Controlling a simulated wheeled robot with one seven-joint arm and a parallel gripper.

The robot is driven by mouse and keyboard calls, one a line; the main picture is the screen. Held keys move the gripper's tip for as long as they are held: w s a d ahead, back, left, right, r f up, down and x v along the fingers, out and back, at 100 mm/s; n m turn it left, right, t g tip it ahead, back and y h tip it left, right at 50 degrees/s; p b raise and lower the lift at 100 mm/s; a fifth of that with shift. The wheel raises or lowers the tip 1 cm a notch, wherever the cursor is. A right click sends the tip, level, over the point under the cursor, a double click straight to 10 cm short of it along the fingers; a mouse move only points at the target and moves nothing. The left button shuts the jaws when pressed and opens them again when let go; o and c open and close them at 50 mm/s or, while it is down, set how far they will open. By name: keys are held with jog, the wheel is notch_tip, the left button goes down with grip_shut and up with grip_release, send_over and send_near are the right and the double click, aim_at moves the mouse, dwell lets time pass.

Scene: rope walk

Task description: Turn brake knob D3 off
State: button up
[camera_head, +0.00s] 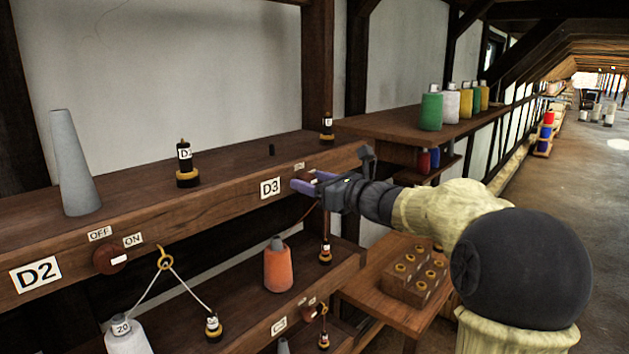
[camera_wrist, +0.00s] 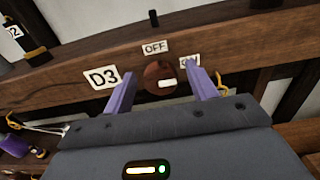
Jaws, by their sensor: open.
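The round brown D3 knob (camera_wrist: 158,74) is on the front of a wooden beam, right of the D3 label (camera_wrist: 103,78). Its white mark lies on its lower right part. The OFF label (camera_wrist: 155,47) is above it and the ON label (camera_wrist: 188,62) is at upper right, partly covered by a finger. My gripper (camera_wrist: 164,84) is open and empty, with one purple finger to each side of the knob in this view. I cannot tell whether they touch it. In the head view my gripper (camera_head: 304,183) is at the beam beside the D3 label (camera_head: 270,188), hiding the knob.
The D2 knob (camera_head: 110,259) is farther left on the same beam. A grey cone (camera_head: 75,165) and a black-and-yellow bobbin (camera_head: 186,165) stand on top. An orange cone (camera_head: 278,266) stands on the lower shelf. A wooden block with holes (camera_head: 413,275) sits on a side table below my arm.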

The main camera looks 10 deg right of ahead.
jog(key=c, duration=0.9)
jog(key=shift+c, duration=0.2)
jog(key=shift+f+n+b, duration=0.15)
jog(key=shift+n+b, duration=0.15)
jog(key=shift+b, duration=0.4)
jog(key=shift+s+a+f+n+b, duration=0.1)
jog(key=shift+n+b, duration=4.25)
jog(key=shift+b, duration=0.95)
jog(key=shift+a+f+n+b, duration=0.1)
jog(key=shift+n+b, duration=4.25)
jog(key=shift+b, duration=0.9)
jog(key=o, duration=0.9)
jog(key=shift+r, duration=0.1)
